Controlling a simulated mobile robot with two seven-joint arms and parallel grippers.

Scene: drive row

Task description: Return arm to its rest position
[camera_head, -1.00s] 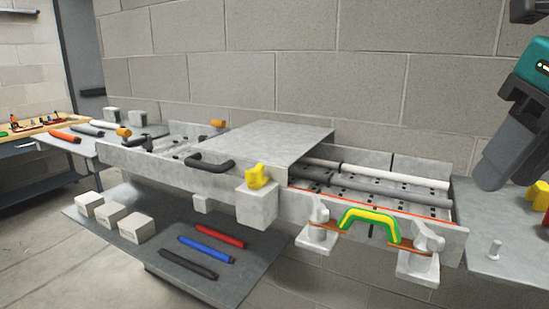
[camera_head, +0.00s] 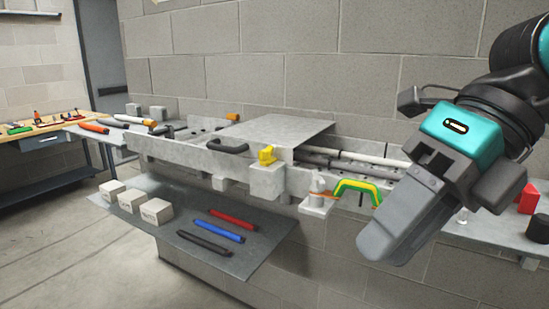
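My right arm comes in from the upper right, with a black wrist and a teal housing. My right gripper (camera_head: 385,245) is a grey wedge that points down and left, in front of the right end of the grey bench assembly (camera_head: 180,155). Its fingers overlap from this side, so I cannot tell whether they are open or shut. No object shows at its tips. It hides part of the assembly's right end. My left gripper is not in view.
A green-yellow handle (camera_head: 357,188) and a yellow knob (camera_head: 267,155) are on the assembly. Red (camera_head: 232,218), blue (camera_head: 218,230) and black (camera_head: 205,242) bars lie on the lower shelf (camera_head: 180,217) with pale blocks (camera_head: 131,200). A red piece (camera_head: 528,198) stands at right.

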